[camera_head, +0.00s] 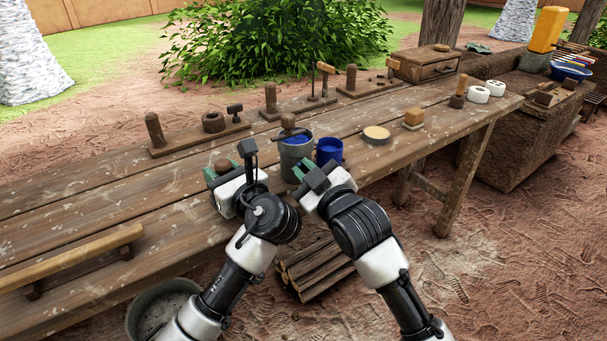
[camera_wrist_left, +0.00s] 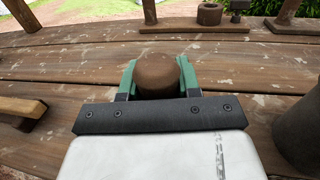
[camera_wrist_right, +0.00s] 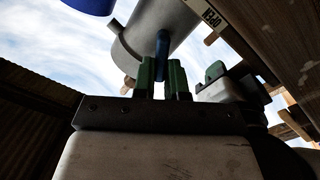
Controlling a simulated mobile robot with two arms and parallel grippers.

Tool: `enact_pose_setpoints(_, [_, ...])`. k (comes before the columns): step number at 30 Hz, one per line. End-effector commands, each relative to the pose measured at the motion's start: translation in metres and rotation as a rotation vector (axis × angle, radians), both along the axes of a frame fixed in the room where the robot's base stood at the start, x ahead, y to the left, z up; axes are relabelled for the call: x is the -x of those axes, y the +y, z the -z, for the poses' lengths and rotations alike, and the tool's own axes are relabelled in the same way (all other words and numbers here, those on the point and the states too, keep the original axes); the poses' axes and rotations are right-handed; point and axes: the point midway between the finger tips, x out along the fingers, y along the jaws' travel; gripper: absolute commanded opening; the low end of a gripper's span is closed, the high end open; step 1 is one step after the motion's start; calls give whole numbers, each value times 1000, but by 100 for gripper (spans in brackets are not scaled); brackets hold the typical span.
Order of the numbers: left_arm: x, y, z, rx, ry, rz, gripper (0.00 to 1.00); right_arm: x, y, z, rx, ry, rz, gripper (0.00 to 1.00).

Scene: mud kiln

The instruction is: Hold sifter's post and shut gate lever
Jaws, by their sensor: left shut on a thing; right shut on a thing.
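The post (camera_wrist_left: 158,75), a brown round-topped wooden peg, stands between the green fingers of my left gripper (camera_wrist_left: 158,78), which is shut on it. In the head view the post's top (camera_head: 222,165) shows at the left gripper (camera_head: 224,172). The sifter (camera_head: 296,160) appears to be the grey cylinder at the table's front edge, right of the left gripper. In the right wrist view, seen from below, a dark blue lever (camera_wrist_right: 162,46) hangs by the grey cylinder (camera_wrist_right: 155,28). My right gripper (camera_wrist_right: 162,75) is shut on its lower end. In the head view, the lever is hidden.
A blue cup (camera_head: 329,151) stands right of the grey cylinder. Wooden boards with pegs (camera_head: 200,135) line the table's back.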

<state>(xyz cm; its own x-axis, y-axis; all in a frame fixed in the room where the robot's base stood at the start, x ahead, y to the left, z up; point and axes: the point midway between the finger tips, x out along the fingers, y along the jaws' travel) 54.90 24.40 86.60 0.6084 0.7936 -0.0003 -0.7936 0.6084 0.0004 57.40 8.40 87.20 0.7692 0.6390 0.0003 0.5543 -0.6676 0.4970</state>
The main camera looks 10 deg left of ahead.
Motion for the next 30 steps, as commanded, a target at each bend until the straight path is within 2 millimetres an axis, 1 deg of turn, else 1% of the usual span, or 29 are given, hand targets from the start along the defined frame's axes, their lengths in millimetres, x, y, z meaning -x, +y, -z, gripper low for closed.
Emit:
enact_pose_setpoints(6, [0,0,0,0,0,-1,0,-3,-4,-1,-153,130,0,0])
enact_pose_setpoints(15, [0,0,0,0,0,-1,0,-7,-9,-2,-314,265,0,0])
enact_pose_setpoints(21, [0,0,0,0,0,-1,0,-9,-11,-3,-379,317,0,0])
enact_pose_setpoints(30, [0,0,0,0,0,-1,0,-10,-12,-3,-411,346,0,0])
